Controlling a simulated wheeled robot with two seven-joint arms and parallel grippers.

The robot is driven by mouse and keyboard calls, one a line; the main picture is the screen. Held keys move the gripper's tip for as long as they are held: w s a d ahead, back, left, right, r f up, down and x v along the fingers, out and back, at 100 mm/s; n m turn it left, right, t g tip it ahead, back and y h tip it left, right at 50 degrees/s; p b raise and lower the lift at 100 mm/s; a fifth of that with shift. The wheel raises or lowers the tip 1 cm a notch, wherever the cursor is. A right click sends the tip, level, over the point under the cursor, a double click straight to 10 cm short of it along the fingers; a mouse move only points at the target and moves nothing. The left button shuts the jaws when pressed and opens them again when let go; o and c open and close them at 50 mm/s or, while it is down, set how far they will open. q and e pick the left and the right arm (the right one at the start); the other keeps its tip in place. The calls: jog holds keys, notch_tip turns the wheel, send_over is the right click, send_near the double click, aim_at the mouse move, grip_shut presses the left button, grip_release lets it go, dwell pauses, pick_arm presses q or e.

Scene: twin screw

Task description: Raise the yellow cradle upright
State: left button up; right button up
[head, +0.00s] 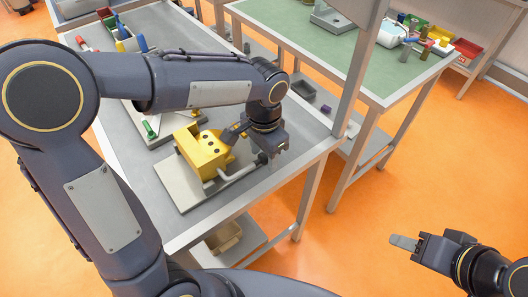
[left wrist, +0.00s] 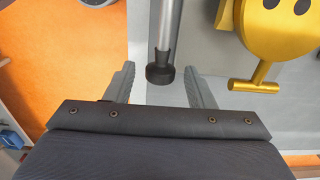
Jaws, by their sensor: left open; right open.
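The yellow cradle (head: 203,152) sits on a pale base plate (head: 182,186) on the near part of the grey table. Its face with dark holes is turned upward. In the left wrist view, the cradle's rounded yellow face (left wrist: 283,30) is at the upper right, with a yellow T-shaped pin (left wrist: 255,83) below it. A grey bar (head: 236,171) ends in a black knob (left wrist: 160,74). My left gripper (left wrist: 159,72) is open, with one finger on each side of the knob, apparently not touching it. My right gripper (head: 404,243) is open and empty over the floor, away from the table.
A green lever (head: 149,129) and a second fixture stand further back on the grey table (head: 170,235). A green-topped table (head: 300,40) with bins stands behind. A table post (head: 355,70) rises right of my left gripper.

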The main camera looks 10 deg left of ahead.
pick_arm(q)
grip_shut()
dwell(0.3)
